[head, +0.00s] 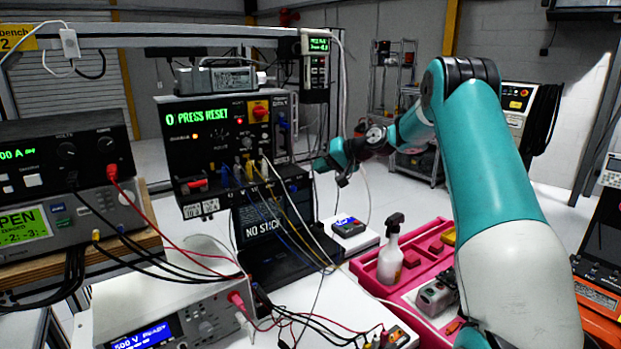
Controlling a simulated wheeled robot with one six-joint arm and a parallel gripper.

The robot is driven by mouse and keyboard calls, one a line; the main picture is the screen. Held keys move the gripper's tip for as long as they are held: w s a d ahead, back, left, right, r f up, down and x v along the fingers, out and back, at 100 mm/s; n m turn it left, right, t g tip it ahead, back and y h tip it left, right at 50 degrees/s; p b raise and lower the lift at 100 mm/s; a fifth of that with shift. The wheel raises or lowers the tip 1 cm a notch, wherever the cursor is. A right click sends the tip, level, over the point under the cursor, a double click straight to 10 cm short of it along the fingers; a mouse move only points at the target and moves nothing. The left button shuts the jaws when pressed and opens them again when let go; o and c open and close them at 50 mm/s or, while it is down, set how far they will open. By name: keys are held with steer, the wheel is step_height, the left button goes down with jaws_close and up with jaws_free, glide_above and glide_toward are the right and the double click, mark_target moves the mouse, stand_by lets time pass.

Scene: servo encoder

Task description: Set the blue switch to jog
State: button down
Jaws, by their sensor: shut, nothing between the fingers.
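The black control unit (222,140) stands left of centre, its green display reading "0 PRESS RESET". Its front carries small knobs, a red and yellow switch (260,111), a red handle (193,185) and plugged cables. I cannot make out for sure which part is the blue switch, or its setting; the labels are too small to read. My gripper (320,165) is at the end of the teal arm, just right of the unit's front and apart from its panel in the picture. It is small in view, shut and empty.
Cables hang from the unit over a black laptop (285,245) below. A small dark device (348,227) lies on the white bench. A pink tray (415,270) with a spray bottle (391,250) is at the right. Power supplies (65,150) crowd the left.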

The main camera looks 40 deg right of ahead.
steer(key=b+v, duration=0.1)
steer(key=v, duration=0.5)
steer(key=shift+b, duration=0.35)
steer(key=shift+d, duration=0.1)
steer(key=s+a+n+g+y+b, duration=0.1)
steer(key=s+a+n+g, duration=0.25)
steer(key=a, duration=0.95)
steer(key=s+a+n+g+b, duration=0.15)
steer(key=s+a, duration=0.35)
steer(key=a, duration=0.8)
steer(key=s+a+f+n+g, duration=0.2)
steer(key=s+a, duration=0.2)
steer(key=s, duration=0.5)
steer(key=s+a+f+n+g+h, duration=0.1)
steer(key=s+a+f+n, duration=0.1)
steer(key=s, duration=0.7)
steer(key=s+a+f+n+g+h, duration=0.1)
steer(key=s+a+f+n+g, duration=0.1)
steer(key=s+a, duration=0.3)
steer(key=s+f+n, duration=0.1)
steer(key=s, duration=0.3)
steer(key=shift+a+g+b, duration=0.3)
steer(key=shift+a, duration=0.1)
